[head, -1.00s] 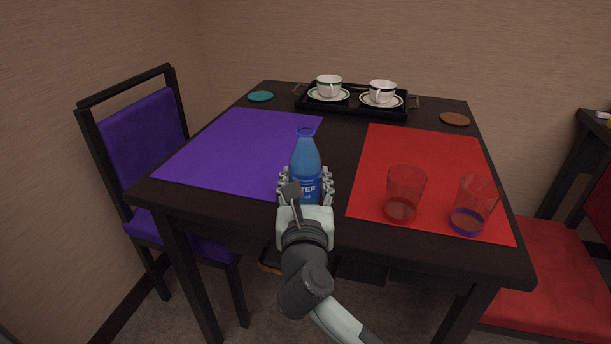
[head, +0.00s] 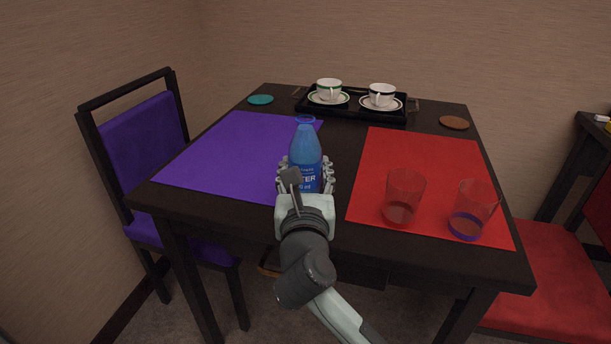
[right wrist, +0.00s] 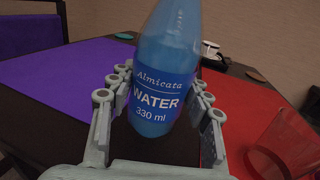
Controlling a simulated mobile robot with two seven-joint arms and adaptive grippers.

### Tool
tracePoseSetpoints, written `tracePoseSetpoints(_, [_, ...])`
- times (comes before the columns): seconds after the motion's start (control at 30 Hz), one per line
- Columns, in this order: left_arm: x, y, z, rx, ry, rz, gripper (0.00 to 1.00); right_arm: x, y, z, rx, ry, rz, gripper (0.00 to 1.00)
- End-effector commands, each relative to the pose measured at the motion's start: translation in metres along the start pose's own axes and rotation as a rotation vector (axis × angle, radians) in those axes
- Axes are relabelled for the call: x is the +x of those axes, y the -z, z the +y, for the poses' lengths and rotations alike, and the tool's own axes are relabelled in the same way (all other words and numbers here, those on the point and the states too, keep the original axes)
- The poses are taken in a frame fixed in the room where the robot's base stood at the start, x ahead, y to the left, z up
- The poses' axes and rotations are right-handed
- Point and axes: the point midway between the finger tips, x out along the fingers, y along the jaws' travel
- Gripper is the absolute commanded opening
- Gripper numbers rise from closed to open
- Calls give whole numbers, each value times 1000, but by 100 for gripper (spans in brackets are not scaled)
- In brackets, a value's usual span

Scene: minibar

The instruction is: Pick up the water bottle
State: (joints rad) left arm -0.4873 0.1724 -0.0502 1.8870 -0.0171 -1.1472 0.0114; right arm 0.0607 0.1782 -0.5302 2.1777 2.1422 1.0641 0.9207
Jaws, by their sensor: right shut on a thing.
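The blue water bottle (head: 305,150) is upright at the front middle of the table, between the two mats. My right gripper (head: 305,178) is shut on its lower part, one finger on each side. In the right wrist view the bottle (right wrist: 165,75) stands between the fingers (right wrist: 158,110), with its "Almicata WATER 330 ml" label facing the camera. The gripper hides the bottle's base in the head view, so I cannot tell there whether it touches the table. My left gripper is not in view.
A purple mat (head: 230,150) lies left and a red mat (head: 425,165) right on the dark table (head: 340,130). Two clear glasses (head: 404,198) (head: 473,209) stand on the red mat, close to the right of my gripper. A black tray (head: 355,107) with two cups is at the back.

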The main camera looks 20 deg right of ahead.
Motion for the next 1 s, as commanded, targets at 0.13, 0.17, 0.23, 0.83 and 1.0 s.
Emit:
tracePoseSetpoints(0.13, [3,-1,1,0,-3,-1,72,0,-17,0,5,0,-4,7])
tracePoseSetpoints(0.17, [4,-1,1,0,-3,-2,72,0,-19,0,3,0,-4,7])
tracePoseSetpoints(0.23, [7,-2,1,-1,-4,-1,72,0,-25,0,4,1,-3,7])
tracePoseSetpoints(0.83, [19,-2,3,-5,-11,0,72,0,-63,0,3,0,-4,7])
tracePoseSetpoints(1.0, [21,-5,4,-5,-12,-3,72,0,-67,0,2,0,-3,7])
